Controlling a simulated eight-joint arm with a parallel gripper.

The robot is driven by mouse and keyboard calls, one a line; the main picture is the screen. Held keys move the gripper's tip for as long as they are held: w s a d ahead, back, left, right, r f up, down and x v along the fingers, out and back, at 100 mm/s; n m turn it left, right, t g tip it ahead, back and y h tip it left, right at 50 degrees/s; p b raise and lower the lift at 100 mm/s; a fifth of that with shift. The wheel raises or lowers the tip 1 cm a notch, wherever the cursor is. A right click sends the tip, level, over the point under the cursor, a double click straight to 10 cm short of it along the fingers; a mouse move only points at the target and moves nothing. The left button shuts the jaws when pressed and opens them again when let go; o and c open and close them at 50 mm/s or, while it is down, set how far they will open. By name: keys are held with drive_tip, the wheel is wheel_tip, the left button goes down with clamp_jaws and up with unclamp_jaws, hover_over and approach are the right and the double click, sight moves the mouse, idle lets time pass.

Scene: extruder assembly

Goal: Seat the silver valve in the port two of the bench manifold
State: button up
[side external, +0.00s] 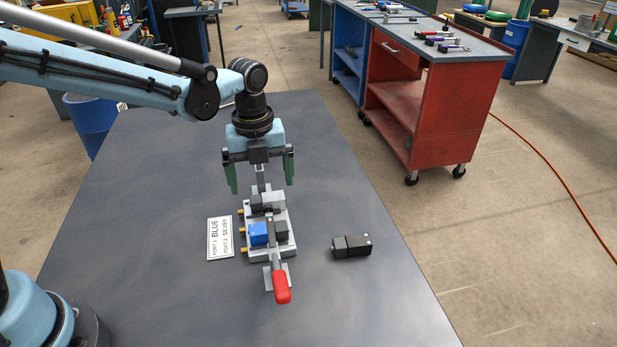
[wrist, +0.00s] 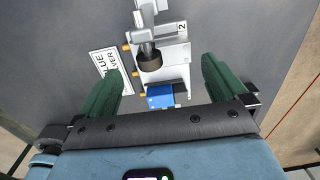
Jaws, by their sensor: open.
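The bench manifold (side external: 290,243) is a pale block with brass fittings on its left side. A blue valve (side external: 258,233) sits on its near half; blue also shows in the wrist view (wrist: 160,98). In the wrist view a "2" label (wrist: 181,27) marks one manifold end, and a silver part with a dark round end (wrist: 150,61) hides part of the top. My gripper (side external: 260,180) is open and empty above the manifold's far end.
A red-handled clamp (side external: 281,287) lies at the manifold's near end. A black block (side external: 350,246) lies on the table to the right. A card (side external: 220,238) on the left reads port 1 blue, port 2 silver. The table around (side external: 150,260) is clear.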

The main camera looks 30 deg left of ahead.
sight(263, 197)
wheel_tip(263, 197, up, 7)
drive_tip(key=s+a+n+t, duration=0.3)
drive_tip(key=s+n, duration=0.3)
drive_tip(key=n, duration=0.7)
drive_tip(key=s+a+n+t, duration=0.4)
drive_tip(key=s+n, duration=0.2)
drive_tip(key=n, duration=0.8)
drive_tip(key=shift+s+a+f, duration=0.2)
drive_tip(key=shift+f, duration=0.1)
